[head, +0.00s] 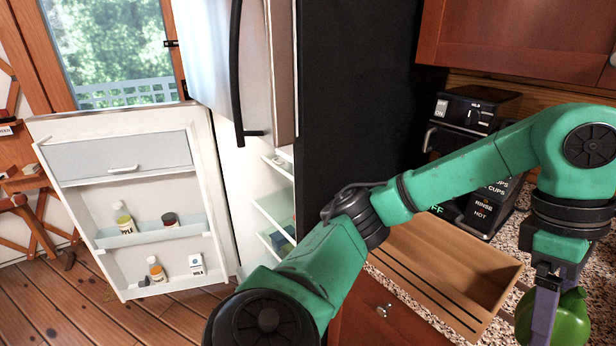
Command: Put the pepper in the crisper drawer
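A green pepper (571,322) is at the bottom right corner, by the granite counter, its lower part cut off by the frame. My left gripper (548,310) points down at it from above, one finger in front of the pepper. The other finger is mostly hidden, so I cannot tell whether the grip is closed. My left arm reaches across the view from the lower left. The fridge stands open, its door (75,152) swung out to the left. Shelves (275,208) show inside, but I cannot make out the crisper drawer. My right gripper is out of view.
A wooden tray (445,262) lies on the granite counter (512,322). A black coffee machine (470,140) stands behind my arm. The door shelves hold bottles and jars (125,220). The fridge's black side stands between the opening and the counter. Wooden floor is free at the lower left.

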